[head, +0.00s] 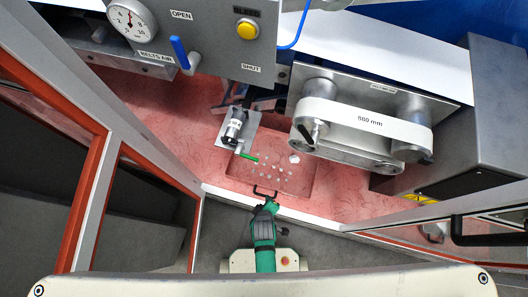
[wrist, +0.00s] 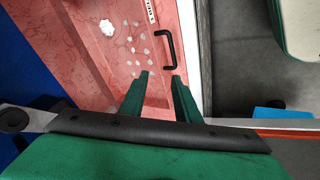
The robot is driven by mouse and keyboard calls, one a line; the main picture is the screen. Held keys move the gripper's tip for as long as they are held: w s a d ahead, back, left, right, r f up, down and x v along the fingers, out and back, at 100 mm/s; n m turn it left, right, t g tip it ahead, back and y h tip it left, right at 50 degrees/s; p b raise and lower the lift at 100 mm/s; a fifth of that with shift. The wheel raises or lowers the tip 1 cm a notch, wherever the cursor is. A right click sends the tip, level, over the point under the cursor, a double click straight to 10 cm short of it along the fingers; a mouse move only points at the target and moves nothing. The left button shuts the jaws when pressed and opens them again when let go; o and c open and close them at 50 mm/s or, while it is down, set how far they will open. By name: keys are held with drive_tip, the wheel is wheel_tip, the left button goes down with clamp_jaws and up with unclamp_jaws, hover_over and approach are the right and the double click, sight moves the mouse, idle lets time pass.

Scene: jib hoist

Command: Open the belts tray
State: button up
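The belts tray (head: 233,178) is a red-pink panel with pale round spots, near the white front edge of the red surface in the head view. Its black bar handle (head: 265,191) is at its near edge. In the wrist view the handle (wrist: 172,50) is ahead of my fingertips, with nothing between them. A white label, partly cut off, lies beside it. My gripper (head: 270,203) is just in front of the handle in the head view. Its two green fingers (wrist: 161,73) are apart and empty in the wrist view. I cannot tell the exact gap to the handle.
A grey panel above holds a gauge (head: 130,19), a blue lever (head: 180,52) between OPEN and SHUT labels, and a yellow button (head: 246,29). A 600 mm belt unit (head: 365,118) stands to the right. Orange-framed doors (head: 95,190) flank the left.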

drive_tip(key=w+f+n+g, duration=0.1)
drive_tip(key=w+f, duration=0.1)
drive_tip(key=f, duration=0.3)
drive_tip(key=w+f+n+g, duration=0.1)
drive_tip(key=w+f, duration=0.1)
drive_tip(key=f, duration=0.4)
drive_tip(key=w+f+n+g, duration=0.2)
drive_tip(key=f, duration=0.4)
drive_tip(key=shift+w+d, duration=0.1)
drive_tip(key=shift+d, duration=0.05)
drive_tip(key=shift+w, duration=0.1)
